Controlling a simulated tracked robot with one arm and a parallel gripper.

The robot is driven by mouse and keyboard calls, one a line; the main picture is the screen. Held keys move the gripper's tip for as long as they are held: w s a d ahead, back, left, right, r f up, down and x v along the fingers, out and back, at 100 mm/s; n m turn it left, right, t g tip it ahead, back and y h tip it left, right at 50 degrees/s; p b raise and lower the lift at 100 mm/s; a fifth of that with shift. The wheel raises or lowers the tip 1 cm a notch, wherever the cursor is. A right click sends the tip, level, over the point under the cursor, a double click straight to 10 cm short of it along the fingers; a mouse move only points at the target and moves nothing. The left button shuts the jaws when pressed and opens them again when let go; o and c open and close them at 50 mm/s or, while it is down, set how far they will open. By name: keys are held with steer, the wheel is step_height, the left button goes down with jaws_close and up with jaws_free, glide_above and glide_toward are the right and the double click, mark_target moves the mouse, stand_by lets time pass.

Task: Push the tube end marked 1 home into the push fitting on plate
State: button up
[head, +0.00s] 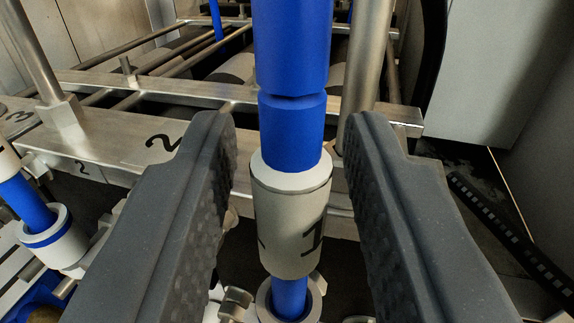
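The tube end marked 1 is a blue tube with a light grey sleeve (285,232) that bears a black 1. It stands nearly upright in the middle of the head view. Below the sleeve, the blue tube (289,296) reaches into the ring-shaped mouth of the push fitting (264,303) at the bottom edge. How deep it sits cannot be told. My gripper (290,125) is open, with one dark ridged finger on each side of the tube and sleeve. A gap shows between each finger and the sleeve. The lower fitting is cut off by the frame.
A metal plate (110,140) marked 2 and 3 lies behind and to the left. Another blue tube (25,203) enters a white collar (62,250) at left. Metal posts (362,75) and rails stand behind. A grey panel (500,65) and a dark slotted strip (510,235) are at right.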

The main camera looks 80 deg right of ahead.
steer(key=shift+o, duration=0.3)
steer(key=shift+a, duration=0.1)
steer(key=s+a+b, duration=0.2)
steer(key=a+b, duration=0.1)
steer(key=a, duration=1)
steer(key=shift+s+a, duration=0.2)
steer(key=shift+a, duration=0.05)
